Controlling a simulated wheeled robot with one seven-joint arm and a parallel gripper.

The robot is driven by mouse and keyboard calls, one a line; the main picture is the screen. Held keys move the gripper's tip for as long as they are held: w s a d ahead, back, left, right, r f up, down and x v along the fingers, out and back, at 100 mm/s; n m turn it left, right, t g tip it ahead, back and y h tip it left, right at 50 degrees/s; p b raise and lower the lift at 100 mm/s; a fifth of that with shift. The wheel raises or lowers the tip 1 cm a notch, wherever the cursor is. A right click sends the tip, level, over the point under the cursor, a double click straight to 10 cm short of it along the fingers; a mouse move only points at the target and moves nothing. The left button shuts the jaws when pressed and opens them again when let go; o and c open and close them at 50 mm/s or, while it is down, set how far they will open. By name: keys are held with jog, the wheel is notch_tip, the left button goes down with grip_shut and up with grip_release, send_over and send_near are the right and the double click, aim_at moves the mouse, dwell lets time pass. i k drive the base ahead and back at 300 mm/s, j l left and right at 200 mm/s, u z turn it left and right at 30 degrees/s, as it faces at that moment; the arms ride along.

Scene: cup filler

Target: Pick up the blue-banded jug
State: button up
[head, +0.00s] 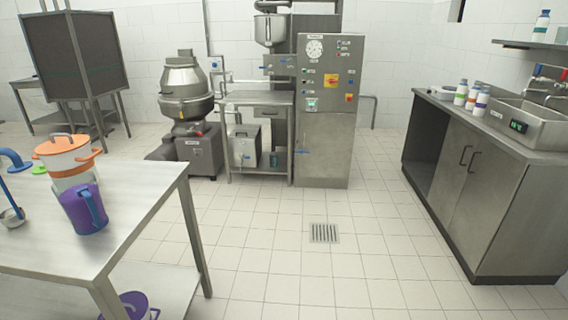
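A purple jug (84,212) with a blue handle stands on the steel table (140,215) at the left of the head view, its handle to the right. I cannot make out a separate blue band on it. A small blue-green vessel (273,160) sits on the low shelf of the stand by the back machine; it is too small to tell whether it is a jug or banded. My gripper is not in view.
A ladle (12,216) lies at the table's left. A purple pot (128,305) is on the lower shelf. Banded bottles (471,95) stand on the right counter. The tiled floor (290,250) between is clear.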

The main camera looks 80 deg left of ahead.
aim_at(78, 193)
jog(key=k+l+u, duration=0.1)
jog(key=u, duration=3.4)
jog(key=i+l, duration=1.25)
jog(key=i, duration=0.25)
